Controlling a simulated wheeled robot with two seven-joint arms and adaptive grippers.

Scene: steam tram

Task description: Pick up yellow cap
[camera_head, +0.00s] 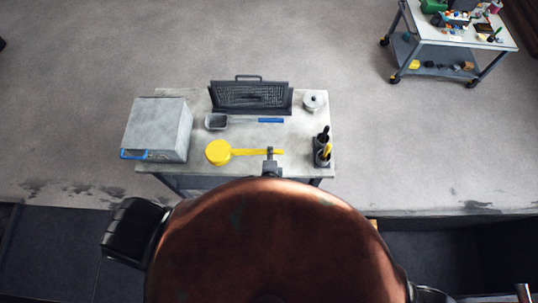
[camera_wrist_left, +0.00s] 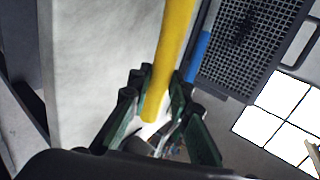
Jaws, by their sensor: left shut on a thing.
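The yellow cap (camera_head: 218,152) looks like a round yellow piece with a long straight yellow handle, and it is at the front middle of the table. My left gripper (camera_head: 270,154) is across the handle towards its right end and is shut on it. In the left wrist view the yellow handle (camera_wrist_left: 172,55) runs down between the fingers of my left gripper (camera_wrist_left: 155,115). The round part is out of that view. I cannot tell whether the cap touches the tabletop. My right gripper is not in view.
The table (camera_head: 190,168) also holds a grey box (camera_head: 157,125), a dark mesh rack (camera_head: 250,97), a small grey tray (camera_head: 216,121), a blue bar (camera_head: 271,120), a lidded pot (camera_head: 313,101) and a dark holder with tools (camera_head: 322,152). A cluttered cart (camera_head: 440,36) stands far right.

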